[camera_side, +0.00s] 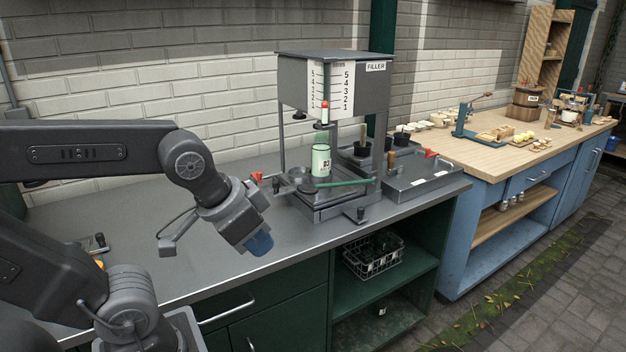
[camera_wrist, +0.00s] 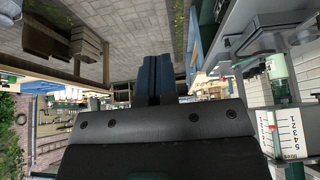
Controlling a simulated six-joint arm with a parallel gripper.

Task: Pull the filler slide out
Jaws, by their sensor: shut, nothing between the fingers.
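The filler (camera_side: 334,85) stands on the grey counter, a grey hood on posts with a numbered scale. Its slide (camera_side: 335,208) appears to be the low grey tray at the base, with a dark knob (camera_side: 361,214) at its front. How far the slide is out I cannot tell. A pale green bottle (camera_side: 321,161) stands upright below the nozzle; it also shows in the wrist view (camera_wrist: 278,72). My gripper (camera_side: 260,244) is left of the filler, above the counter's front, apart from the slide. Its blue fingers (camera_wrist: 155,75) are shut and empty.
A green bar (camera_side: 345,183) and a red-tipped lever (camera_side: 256,177) sit low at the filler. A grey lidded box (camera_side: 425,178) stands to its right. A wire basket (camera_side: 373,256) is on the shelf below. The counter left of the filler is mostly clear.

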